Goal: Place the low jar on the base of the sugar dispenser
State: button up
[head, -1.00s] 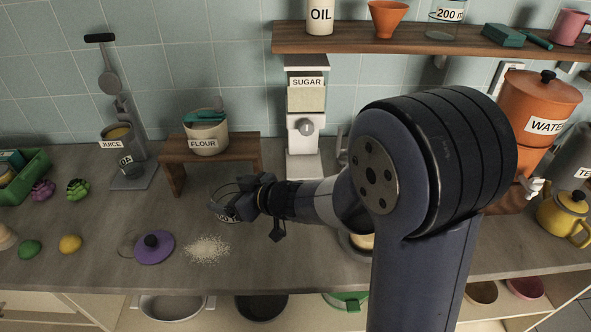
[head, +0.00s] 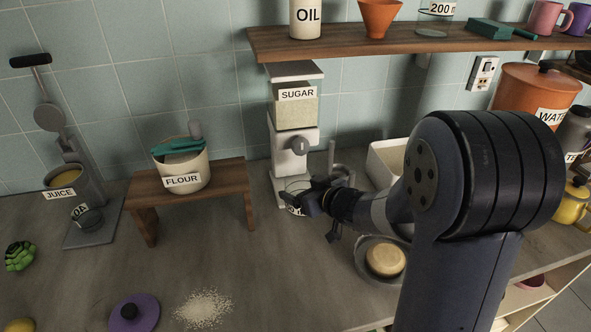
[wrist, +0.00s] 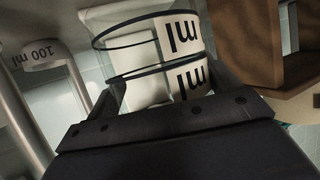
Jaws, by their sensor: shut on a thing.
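The low jar (head: 295,210) is clear glass with a dark rim and a white label. My gripper (head: 309,201) is shut on it. In the wrist view the jar (wrist: 182,35) shows between the fingers (wrist: 165,88), its label reading "ml". The white sugar dispenser (head: 292,143) stands against the tiled wall, with a SUGAR label, a round knob and a low base (head: 277,188). In the head view the jar overlaps the front of that base. I cannot tell whether the jar touches it, and my gripper hides part of both.
A wooden stand (head: 143,192) with the flour pot (head: 181,172) is left of the dispenser. Steel upright parts (head: 332,160) stand close on its right, and a bowl (head: 362,262) is nearer the front. A shelf (head: 400,38) hangs above. Bare counter lies in front of the dispenser.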

aim_at(303, 174)
jog(key=w, duration=0.3)
jog(key=w+a+p, duration=0.1)
jog(key=w, duration=0.2)
jog(key=shift+w+a, duration=0.15)
jog(key=w, duration=0.3)
jog(key=shift+w+a+p, duration=0.2)
jog(key=shift+a+p, duration=0.15)
jog(key=shift+f, duration=0.65)
jog(key=shift+s+f, duration=0.1)
jog(key=shift+f+b, duration=0.15)
jog(key=shift+b, duration=0.2)
jog(key=o, duration=0.8)
